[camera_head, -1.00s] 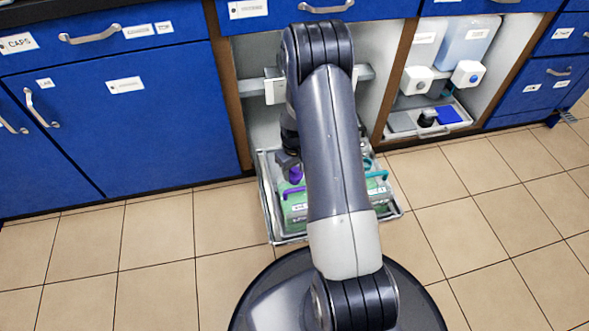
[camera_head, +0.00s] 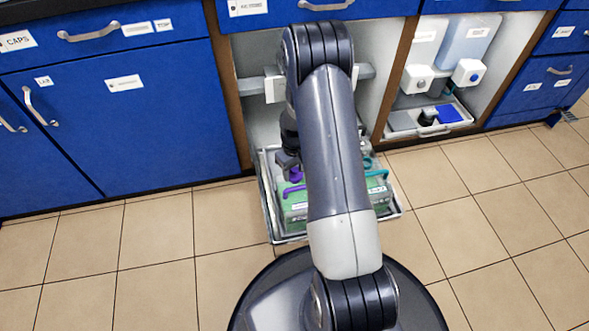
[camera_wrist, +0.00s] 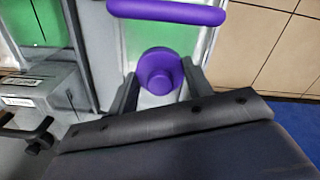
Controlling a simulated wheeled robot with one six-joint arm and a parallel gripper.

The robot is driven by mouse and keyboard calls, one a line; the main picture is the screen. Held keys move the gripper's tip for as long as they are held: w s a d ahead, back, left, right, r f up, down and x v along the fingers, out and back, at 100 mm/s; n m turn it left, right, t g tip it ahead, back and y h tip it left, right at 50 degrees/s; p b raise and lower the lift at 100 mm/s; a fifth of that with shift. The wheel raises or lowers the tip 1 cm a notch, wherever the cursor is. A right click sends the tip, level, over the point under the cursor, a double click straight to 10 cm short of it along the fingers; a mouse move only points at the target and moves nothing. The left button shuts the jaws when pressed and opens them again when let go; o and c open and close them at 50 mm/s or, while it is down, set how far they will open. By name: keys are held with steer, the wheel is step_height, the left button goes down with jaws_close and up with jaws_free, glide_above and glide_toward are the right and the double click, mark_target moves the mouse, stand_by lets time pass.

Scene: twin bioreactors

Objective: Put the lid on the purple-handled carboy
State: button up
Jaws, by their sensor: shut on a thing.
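The purple-handled carboy (camera_head: 294,211) is a green-filled container in a grey tray (camera_head: 271,222) on the floor. Its purple handle (camera_wrist: 168,12) crosses the top of the wrist view and shows in the head view (camera_head: 293,190). My gripper (camera_wrist: 160,82) is shut on a round purple lid (camera_wrist: 159,72), with one finger on each side. The lid is over the carboy's top, beside the handle. In the head view the lid (camera_head: 297,173) is partly covered by my gripper and arm. The carboy's neck is hidden, so I cannot tell whether the lid touches it.
A second carboy with a teal handle (camera_head: 377,173) stands to the right in the same tray, partly behind my arm. A grey box (camera_wrist: 38,92) is at left in the wrist view. Blue cabinets (camera_head: 150,120) line the back. Tiled floor (camera_head: 460,215) is clear at right.

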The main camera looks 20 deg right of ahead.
steer(key=shift+f, duration=0.1)
steer(key=o, duration=1.5)
steer(key=shift+r+p, duration=2.2)
steer(key=shift+r, duration=0.9)
steer(key=shift+f, duration=0.1)
steer(key=shift+c, duration=0.4)
jaws_close()
